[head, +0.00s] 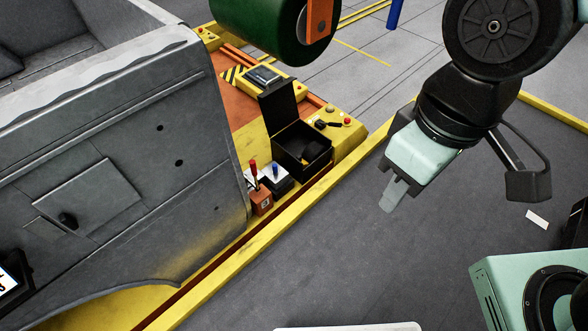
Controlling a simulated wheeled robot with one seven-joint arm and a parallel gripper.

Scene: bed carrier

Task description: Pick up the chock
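No object in the head view can be named for certain as the chock. An open black box (319,171) stands on the yellow carrier deck with its lid raised. A dark rounded shape (311,150) shows inside it and may be the chock, but its form is too dark to tell. My gripper (391,197) hangs to the right of the box, beyond the carrier's yellow edge, over the grey floor. It points down and is apart from the box. Its fingers are seen edge-on and overlap, so the gap between them is hidden. Nothing is seen in it.
A red lever (254,172) and a blue lever (275,170) stand left of the box. A large grey vehicle panel (120,170) fills the left. A green roller (262,28) is above. Yellow rails (215,268) edge the carrier. Grey floor (350,260) is clear in front.

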